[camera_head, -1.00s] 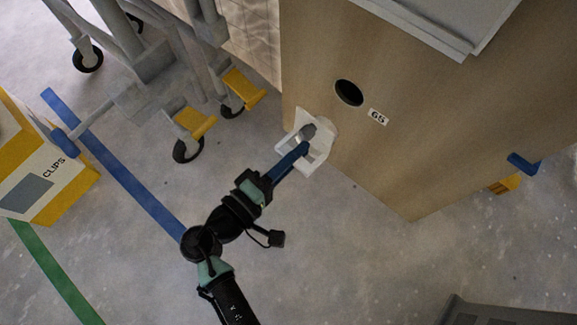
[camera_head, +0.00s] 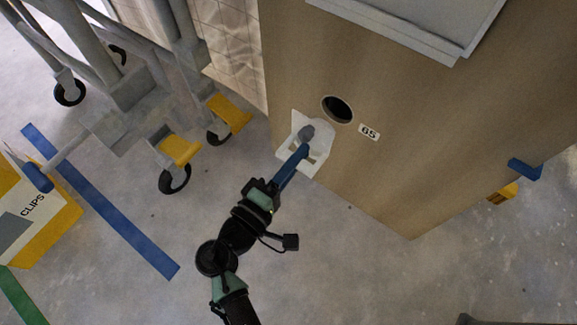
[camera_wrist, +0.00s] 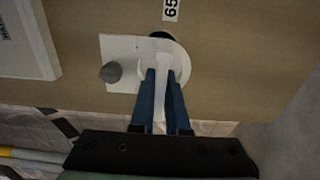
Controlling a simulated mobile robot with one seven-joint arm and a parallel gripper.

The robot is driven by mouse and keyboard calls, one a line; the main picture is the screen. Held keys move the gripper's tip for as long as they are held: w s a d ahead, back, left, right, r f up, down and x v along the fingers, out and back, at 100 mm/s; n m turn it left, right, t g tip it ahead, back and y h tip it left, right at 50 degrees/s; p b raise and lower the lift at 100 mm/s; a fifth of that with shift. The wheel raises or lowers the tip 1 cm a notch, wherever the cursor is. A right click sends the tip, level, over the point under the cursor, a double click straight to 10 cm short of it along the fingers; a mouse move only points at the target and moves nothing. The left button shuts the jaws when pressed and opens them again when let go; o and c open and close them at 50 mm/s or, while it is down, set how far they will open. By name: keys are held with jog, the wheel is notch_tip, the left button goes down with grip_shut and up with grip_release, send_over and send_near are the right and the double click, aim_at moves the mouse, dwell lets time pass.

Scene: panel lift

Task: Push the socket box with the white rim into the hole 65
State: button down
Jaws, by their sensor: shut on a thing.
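The socket box with the white rim (camera_head: 320,134) is held in front of the wooden panel. It also shows in the wrist view (camera_wrist: 118,48) as a white plate with a rounded side and a grey knob. My gripper (camera_head: 303,152) is shut on a white part of the box; its blue fingers (camera_wrist: 162,92) point toward the panel. The round dark hole 65 (camera_head: 337,109) is in the panel, above and right of the box in the head view. The "65" label (camera_head: 369,131) is right of the hole. In the wrist view the box covers most of the hole (camera_wrist: 161,34).
The wooden panel (camera_head: 400,185) has a pale grey box (camera_head: 420,25) on its upper part. A wheeled frame with yellow-pedalled casters (camera_head: 180,150) stands at left. A yellow-white CLIPS box (camera_head: 45,222) is at far left.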

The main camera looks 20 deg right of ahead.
aim_at(310, 143)
jog(key=shift+x, duration=2.1)
jog(key=shift+w+d+b, duration=0.25)
jog(key=shift+d+b, duration=0.05)
jog(key=shift+d, duration=0.1)
jog(key=shift+x, duration=0.85)
jog(key=shift+w, duration=0.15)
jog(key=shift+b+x, duration=0.4)
jog(key=shift+x, duration=0.35)
jog(key=shift+w+d, duration=0.3)
jog(key=shift+d, duration=0.2)
jog(key=c, duration=0.8)
grip_release()
jog(key=shift+c, duration=0.2)
